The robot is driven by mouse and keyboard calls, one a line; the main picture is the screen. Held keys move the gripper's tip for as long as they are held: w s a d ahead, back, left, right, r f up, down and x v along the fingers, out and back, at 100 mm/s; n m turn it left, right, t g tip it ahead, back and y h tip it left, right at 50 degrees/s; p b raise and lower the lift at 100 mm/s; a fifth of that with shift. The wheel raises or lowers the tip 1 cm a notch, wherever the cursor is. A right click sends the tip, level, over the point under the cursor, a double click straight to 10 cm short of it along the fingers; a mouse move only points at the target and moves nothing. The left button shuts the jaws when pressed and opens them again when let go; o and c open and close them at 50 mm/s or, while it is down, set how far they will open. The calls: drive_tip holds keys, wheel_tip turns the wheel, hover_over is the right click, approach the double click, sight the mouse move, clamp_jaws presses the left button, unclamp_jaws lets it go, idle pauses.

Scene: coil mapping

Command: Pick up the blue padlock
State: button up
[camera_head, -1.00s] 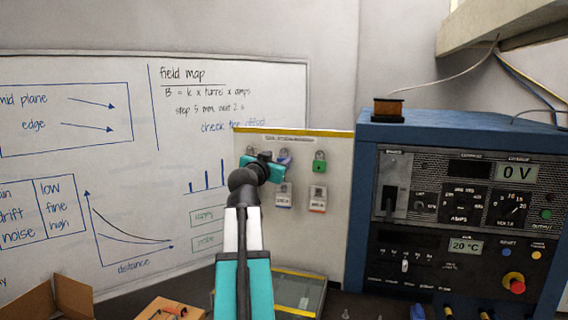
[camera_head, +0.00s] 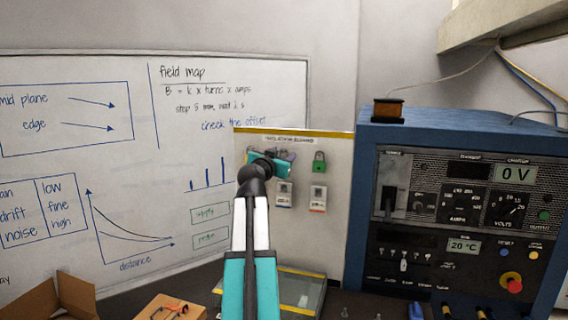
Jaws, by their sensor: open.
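The blue padlock (camera_head: 286,155) hangs on the pale lockout board (camera_head: 338,180), in its top row. Only part of it shows, because my gripper (camera_head: 275,160) is in front of it and overlaps it. My gripper is at the board, close to the padlock, and is open. I cannot tell whether the fingers touch the padlock or are around it. A green padlock (camera_head: 319,163) hangs to the right. Another padlock farther left is mostly hidden by my arm.
Two tags (camera_head: 284,195) hang below the padlocks. A blue power supply cabinet (camera_head: 450,135) with a copper coil (camera_head: 388,108) on top stands at the right. A clear-lidded case (camera_head: 300,290), a cardboard box (camera_head: 60,298) and a whiteboard (camera_head: 120,70) are in view.

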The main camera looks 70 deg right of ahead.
drive_tip(key=c, duration=1.2)
drive_tip(key=shift+o, duration=0.2)
drive_tip(key=shift+r+b, duration=0.3)
drive_tip(key=shift+b, duration=0.2)
drive_tip(key=a+b, duration=0.4)
drive_tip(key=a, duration=1.4)
drive_tip(key=shift+s, duration=0.3)
drive_tip(key=shift+s, duration=0.1)
